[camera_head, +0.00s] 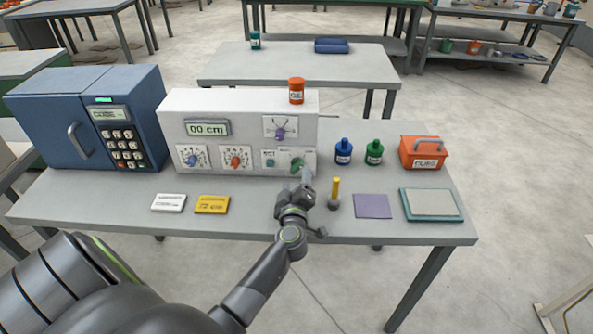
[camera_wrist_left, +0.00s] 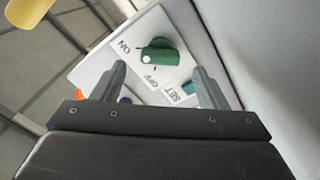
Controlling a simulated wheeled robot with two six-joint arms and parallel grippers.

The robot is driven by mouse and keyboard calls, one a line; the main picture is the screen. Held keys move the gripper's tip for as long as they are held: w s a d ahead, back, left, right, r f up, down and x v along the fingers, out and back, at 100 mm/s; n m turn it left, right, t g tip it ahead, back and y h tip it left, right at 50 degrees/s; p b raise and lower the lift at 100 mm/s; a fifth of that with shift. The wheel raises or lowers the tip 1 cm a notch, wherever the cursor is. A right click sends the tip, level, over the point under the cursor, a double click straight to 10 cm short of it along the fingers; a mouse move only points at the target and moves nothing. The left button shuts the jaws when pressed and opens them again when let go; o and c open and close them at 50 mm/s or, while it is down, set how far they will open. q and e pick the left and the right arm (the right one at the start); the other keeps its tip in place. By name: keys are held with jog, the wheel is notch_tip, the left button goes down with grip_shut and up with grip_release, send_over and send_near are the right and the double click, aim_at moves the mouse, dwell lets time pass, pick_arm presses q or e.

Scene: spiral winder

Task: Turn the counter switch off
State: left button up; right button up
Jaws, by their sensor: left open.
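The winder's white control box (camera_head: 250,103) stands on the table with a display reading "00 cm". The green counter switch (camera_head: 298,163) is at the lower right of its front panel. In the left wrist view the green switch (camera_wrist_left: 158,55) shows with ON and OFF labels on its white plate; I cannot tell for sure which label it points to. My left gripper (camera_head: 306,178) is just in front of the switch. Its fingers (camera_wrist_left: 160,88) are apart and empty, with the switch beyond and between them. My right gripper is not in view.
A yellow-topped peg (camera_head: 335,190) stands close to the right of my left gripper. Blue (camera_head: 343,152) and green (camera_head: 374,153) bottles and an orange box (camera_head: 421,152) are further right. A blue keypad machine (camera_head: 85,118) stands left. Yellow (camera_head: 212,204) and white cards lie in front.

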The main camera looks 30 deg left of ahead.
aim_at(296, 170)
pick_arm(q)
jog(key=shift+x, duration=2.35)
jog(key=c, duration=1)
